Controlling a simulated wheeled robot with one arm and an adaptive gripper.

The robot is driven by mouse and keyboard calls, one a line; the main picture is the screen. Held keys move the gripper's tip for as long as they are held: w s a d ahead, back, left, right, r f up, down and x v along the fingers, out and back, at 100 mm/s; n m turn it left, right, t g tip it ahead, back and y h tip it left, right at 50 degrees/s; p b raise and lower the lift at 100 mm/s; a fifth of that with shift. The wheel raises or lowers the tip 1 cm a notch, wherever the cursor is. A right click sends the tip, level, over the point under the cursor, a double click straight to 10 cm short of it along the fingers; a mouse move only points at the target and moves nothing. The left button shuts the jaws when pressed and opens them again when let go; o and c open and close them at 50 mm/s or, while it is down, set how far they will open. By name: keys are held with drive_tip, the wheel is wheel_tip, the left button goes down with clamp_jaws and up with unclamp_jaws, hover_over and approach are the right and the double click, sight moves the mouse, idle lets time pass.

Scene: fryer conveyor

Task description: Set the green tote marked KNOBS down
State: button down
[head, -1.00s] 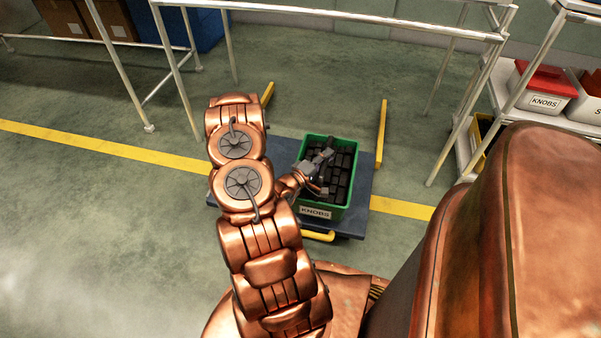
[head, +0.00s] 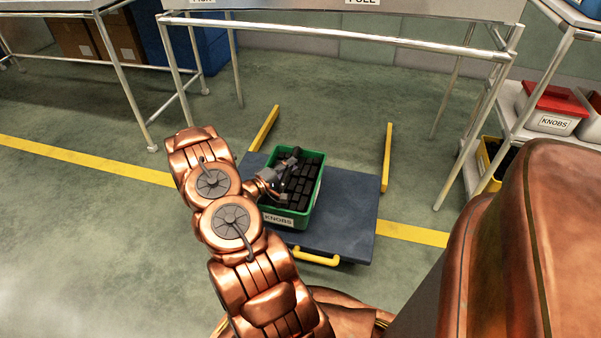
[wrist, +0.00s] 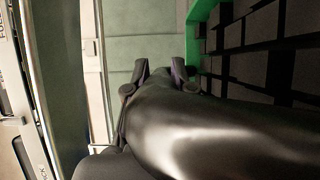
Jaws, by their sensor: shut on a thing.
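The green tote (head: 312,202) marked KNOBS is full of black blocks and appears level in the head view. It is over the left part of a dark blue platform (head: 346,215); I cannot tell whether its base touches the platform. In the wrist view the two fingers (wrist: 163,72) are beside the tote's green rim (wrist: 196,42), with black blocks to the right. The exact grip point is hard to make out.
The platform has a yellow front handle (head: 316,258) and a bare right half. Yellow bars (head: 387,157) lie beyond it on the floor. A metal-framed table (head: 350,30) stands behind. A rack at right holds a red-lidded bin (head: 551,110) also marked KNOBS.

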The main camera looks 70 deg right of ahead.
sight(290, 180)
drive_tip(key=shift+w, duration=0.3)
drive_tip(key=shift+s+f+b, duration=0.1)
drive_tip(key=shift+f+b, duration=0.9)
drive_tip(key=shift+f, duration=0.75)
drive_tip(key=c, duration=1)
unclamp_jaws()
drive_tip(key=shift+f, duration=0.1)
